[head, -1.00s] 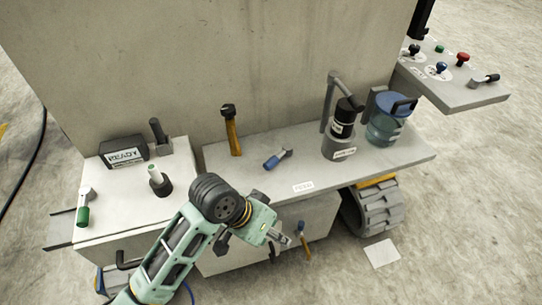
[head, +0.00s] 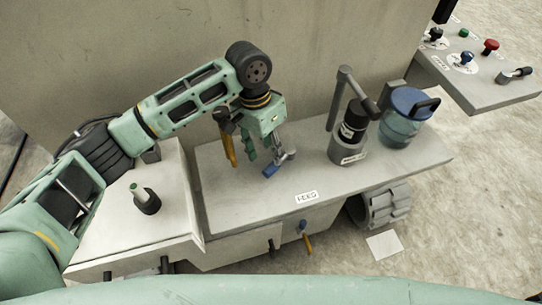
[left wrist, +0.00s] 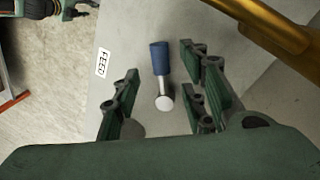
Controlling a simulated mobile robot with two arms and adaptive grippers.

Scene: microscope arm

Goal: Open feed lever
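The feed lever (head: 278,165) has a blue grip and a metal shaft. It sits on the bench top behind the FEED label (head: 307,197). In the left wrist view the lever (left wrist: 160,62) shows its blue grip and pale round end. My left gripper (head: 264,152) is above the lever, pointing down, and partly hides it. In the left wrist view its fingers are spread, with the lever between them and a gap on both sides. What seems to be the end of my right arm (left wrist: 70,10) is cut off at the top left of that view.
A yellow-handled hammer (head: 229,148) stands close to the left gripper. A black and grey microscope-like unit (head: 352,125) and a blue-lidded jar (head: 404,118) stand to the right. A green-tipped knob (head: 145,198) is on the left cabinet.

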